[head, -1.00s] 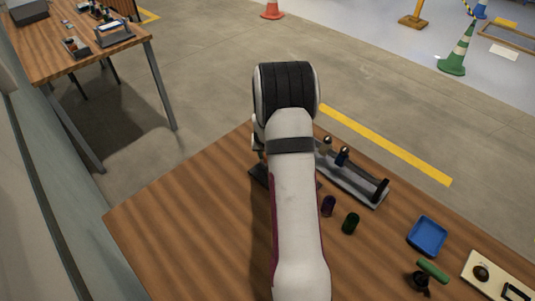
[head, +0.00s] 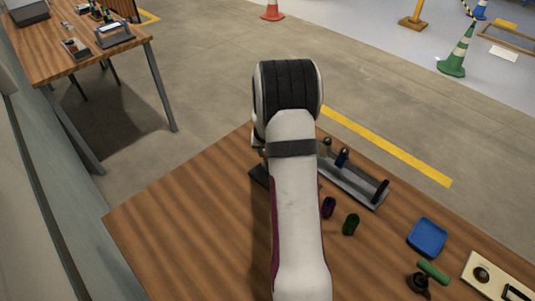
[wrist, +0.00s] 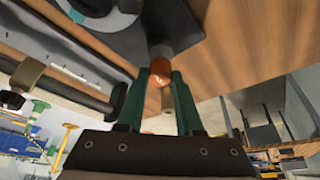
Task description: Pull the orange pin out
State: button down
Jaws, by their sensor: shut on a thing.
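In the wrist view the orange pin (wrist: 160,68) is between the two green fingers of my gripper (wrist: 161,86), which are shut on it. The pin's far end meets a dark grey part (wrist: 120,25) at the top; I cannot tell how deep it sits. In the head view my own arm hides the gripper and the pin. A dark base (head: 259,174) shows just left of my arm.
The table's left part is clear.

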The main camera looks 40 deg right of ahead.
jog(key=c, duration=0.6)
grip_release()
jog(key=shift+o, duration=0.2)
jog(key=v, duration=1.5)
jog(key=shift+r, duration=0.35)
jog(key=shift+s+a, duration=0.1)
jog(key=s+a+r+n+g+y, duration=0.15)
jog(key=s+a, duration=0.35)
jog(key=a, duration=0.7)
jog(key=s+a+r+n+y, duration=0.15)
jog(key=s+a, duration=0.45)
jog(key=a, duration=0.6)
jog(key=s+a+f+g+y, duration=0.1)
jog(key=s+a+g+y, duration=0.1)
jog(key=s+a, duration=0.5)
jog(key=s, duration=0.3)
jog(key=shift+a+f, duration=0.15)
jog(key=shift+f, duration=0.15)
